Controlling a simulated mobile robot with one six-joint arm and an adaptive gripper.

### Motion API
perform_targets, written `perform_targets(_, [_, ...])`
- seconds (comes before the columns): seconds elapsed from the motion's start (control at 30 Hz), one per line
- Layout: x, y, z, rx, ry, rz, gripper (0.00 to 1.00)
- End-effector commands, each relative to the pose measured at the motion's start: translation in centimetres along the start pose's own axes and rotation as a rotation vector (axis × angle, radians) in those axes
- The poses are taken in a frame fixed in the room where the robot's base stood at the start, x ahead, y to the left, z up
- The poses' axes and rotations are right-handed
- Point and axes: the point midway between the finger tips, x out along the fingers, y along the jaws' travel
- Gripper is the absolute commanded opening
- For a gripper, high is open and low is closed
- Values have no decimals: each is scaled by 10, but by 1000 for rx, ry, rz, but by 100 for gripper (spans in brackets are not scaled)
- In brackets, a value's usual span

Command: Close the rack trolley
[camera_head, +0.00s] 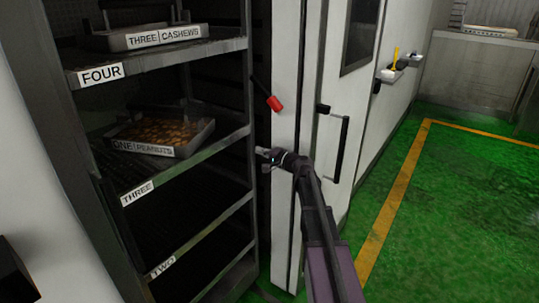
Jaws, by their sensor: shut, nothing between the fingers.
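The rack trolley (250,60) stands on the left as a tall dark metal frame with shelves labelled FOUR, THREE and TWO. A white door panel (285,215) stands beside its right edge, with a red-ended lever (275,103) sticking out at upper left of it. My gripper (264,155) is shut and empty, at the gap between the rack's right post and the white panel. I cannot tell whether it touches either one. My arm comes up from the lower right and hides part of the panel.
A tray marked THREE CASHEWS (150,38) sits on shelf FOUR. A tray marked ONE PEANUTS (160,135) sits on shelf THREE. A black vertical handle (340,150) is on the white cabinet. Green floor (450,200) with an orange line is open at right.

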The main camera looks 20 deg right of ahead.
Motion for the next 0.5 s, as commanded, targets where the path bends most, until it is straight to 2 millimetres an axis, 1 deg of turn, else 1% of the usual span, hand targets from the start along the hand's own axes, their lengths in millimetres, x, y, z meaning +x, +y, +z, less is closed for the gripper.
perform_targets(0.03, [6,0,-1,0,-1,0,0])
perform_targets(0.2, [15,0,0,0,0,0,0])
perform_targets(0.5, [16,0,0,0,0,0,0])
